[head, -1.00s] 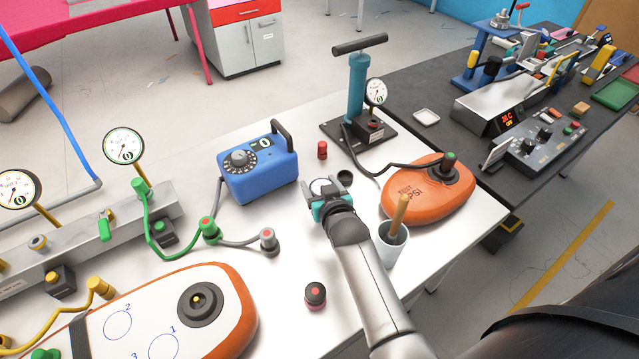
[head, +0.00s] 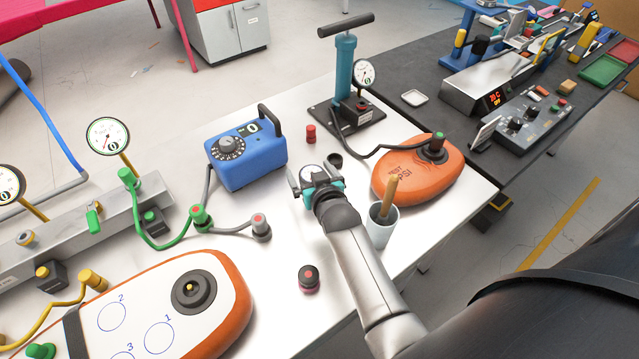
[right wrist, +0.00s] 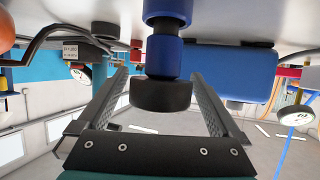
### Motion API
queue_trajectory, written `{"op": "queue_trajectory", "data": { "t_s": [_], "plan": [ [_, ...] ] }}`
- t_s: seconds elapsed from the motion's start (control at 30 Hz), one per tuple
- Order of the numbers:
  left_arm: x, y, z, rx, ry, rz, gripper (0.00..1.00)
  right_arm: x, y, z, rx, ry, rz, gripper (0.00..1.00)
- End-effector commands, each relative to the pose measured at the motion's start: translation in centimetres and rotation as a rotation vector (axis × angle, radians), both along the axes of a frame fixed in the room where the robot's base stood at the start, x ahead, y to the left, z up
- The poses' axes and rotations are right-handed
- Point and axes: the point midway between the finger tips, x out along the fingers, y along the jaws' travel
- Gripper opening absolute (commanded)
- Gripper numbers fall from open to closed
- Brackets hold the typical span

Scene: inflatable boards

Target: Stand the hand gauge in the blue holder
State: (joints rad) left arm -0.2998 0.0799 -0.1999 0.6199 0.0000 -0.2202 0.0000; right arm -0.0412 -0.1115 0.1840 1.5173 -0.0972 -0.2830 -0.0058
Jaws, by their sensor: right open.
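The hand gauge shows a round white dial with a dark rim, facing up, in the head view (head: 312,172). In the right wrist view, which is upside down, its black head (right wrist: 160,95) is on a blue stem. The stem meets a wider blue piece, apparently the blue holder (right wrist: 168,6), at the table. The gauge looks upright in it; how deep it sits is hidden. My right gripper (head: 314,179) is open, with a finger on either side of the gauge head and visible gaps between. My left gripper is out of view.
A blue dial box (head: 246,160) stands behind left. A black cap (head: 335,160) and red cap (head: 311,133) are close behind. An orange board (head: 415,172) and a cup with a wooden handle (head: 382,225) are at right. A dark red-topped knob (head: 309,279) is in front.

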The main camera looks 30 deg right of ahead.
Motion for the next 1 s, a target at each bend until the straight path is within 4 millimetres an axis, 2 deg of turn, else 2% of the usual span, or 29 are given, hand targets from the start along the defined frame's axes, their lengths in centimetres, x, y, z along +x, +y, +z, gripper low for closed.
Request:
{"op": "queue_trajectory", "data": {
  "t_s": [1.0],
  "plan": [
    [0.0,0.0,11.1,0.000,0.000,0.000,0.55,-11.4,2.1,5.3,0.001,-0.001,0.001,1.00]
  ]
}}
